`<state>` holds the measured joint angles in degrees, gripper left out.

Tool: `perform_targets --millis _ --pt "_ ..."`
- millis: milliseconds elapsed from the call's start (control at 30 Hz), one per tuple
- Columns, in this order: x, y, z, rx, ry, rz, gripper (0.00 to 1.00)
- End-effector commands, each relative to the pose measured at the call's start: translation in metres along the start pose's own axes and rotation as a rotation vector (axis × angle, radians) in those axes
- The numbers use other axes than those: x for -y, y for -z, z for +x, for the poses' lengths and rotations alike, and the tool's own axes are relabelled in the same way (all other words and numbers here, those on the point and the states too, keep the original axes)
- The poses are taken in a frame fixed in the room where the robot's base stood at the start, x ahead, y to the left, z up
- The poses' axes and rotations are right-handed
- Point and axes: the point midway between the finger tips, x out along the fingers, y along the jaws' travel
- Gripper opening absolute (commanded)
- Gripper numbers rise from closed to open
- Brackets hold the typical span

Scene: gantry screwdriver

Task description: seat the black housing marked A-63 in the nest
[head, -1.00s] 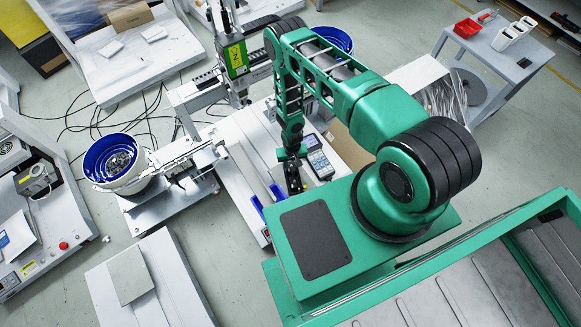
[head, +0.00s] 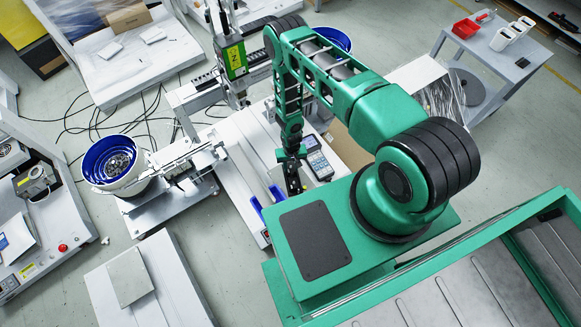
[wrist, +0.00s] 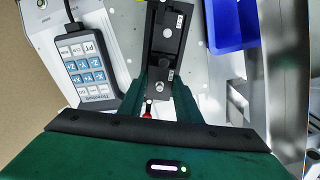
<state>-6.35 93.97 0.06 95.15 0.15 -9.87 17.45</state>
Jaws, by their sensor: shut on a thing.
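A long black housing (wrist: 165,42) shows at the top centre of the wrist view, between the jaws of my gripper (wrist: 162,78). It has a round bright metal spot and small white labels whose print is too small to read. The jaws are shut on its near part. In the head view my gripper (head: 293,182) points down over the light work surface, left of the pendant; the housing is hard to make out there. I cannot pick out the nest in either view.
A keypad pendant (wrist: 85,62) lies close to the left of my gripper. A blue bin (wrist: 232,22) and a metal rail (wrist: 257,75) are to the right. In the head view a green-labelled screwdriver unit (head: 235,58) and a blue bowl feeder (head: 113,163) stand further left.

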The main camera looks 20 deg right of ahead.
Motion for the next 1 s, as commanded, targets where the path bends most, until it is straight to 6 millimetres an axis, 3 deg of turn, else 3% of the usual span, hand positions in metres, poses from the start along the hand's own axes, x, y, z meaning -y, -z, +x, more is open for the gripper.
perform_targets --millis 1000 --pt "0.0002 0.0002 0.0075 0.000 0.000 0.000 0.04"
